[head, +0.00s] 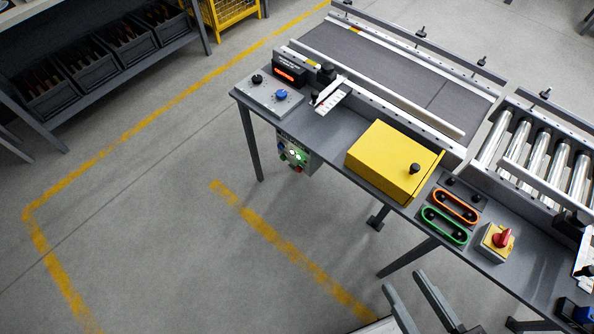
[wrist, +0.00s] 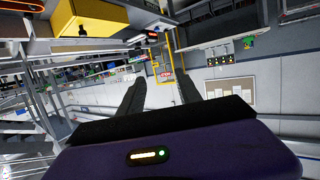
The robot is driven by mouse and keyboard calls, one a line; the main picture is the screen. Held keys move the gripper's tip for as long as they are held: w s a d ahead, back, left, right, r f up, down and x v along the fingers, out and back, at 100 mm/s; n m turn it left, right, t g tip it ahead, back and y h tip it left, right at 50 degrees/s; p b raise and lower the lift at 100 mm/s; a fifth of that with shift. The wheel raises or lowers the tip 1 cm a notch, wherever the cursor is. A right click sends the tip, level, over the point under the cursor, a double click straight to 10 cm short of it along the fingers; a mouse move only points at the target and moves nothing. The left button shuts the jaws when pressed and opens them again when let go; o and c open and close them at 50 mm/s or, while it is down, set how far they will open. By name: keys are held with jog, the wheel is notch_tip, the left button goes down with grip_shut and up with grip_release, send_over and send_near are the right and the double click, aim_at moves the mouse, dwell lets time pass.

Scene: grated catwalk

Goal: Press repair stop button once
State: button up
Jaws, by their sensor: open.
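No label reading "repair stop" can be made out. Several controls are on the grey bench in the head view. A sloped grey panel (head: 268,97) at the far left carries a blue button (head: 282,95) and a black knob (head: 257,79). A yellow box with a red knob (head: 502,238) sits near the right. A small control box (head: 294,153) with green, white and red parts hangs below the bench edge. My gripper (head: 404,281) is at the bottom of the head view, in front of the bench, apart from these controls. Its fingers are spread and empty in the wrist view (wrist: 160,90).
A yellow lidded box (head: 393,160), a green-rimmed holder (head: 444,226) and an orange-rimmed holder (head: 456,206) stand on the bench. A belt conveyor (head: 390,70) and rollers (head: 545,150) lie behind. Floor left of the bench is clear up to a shelf with dark bins (head: 85,68).

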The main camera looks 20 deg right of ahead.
grip_shut()
dwell(1.4)
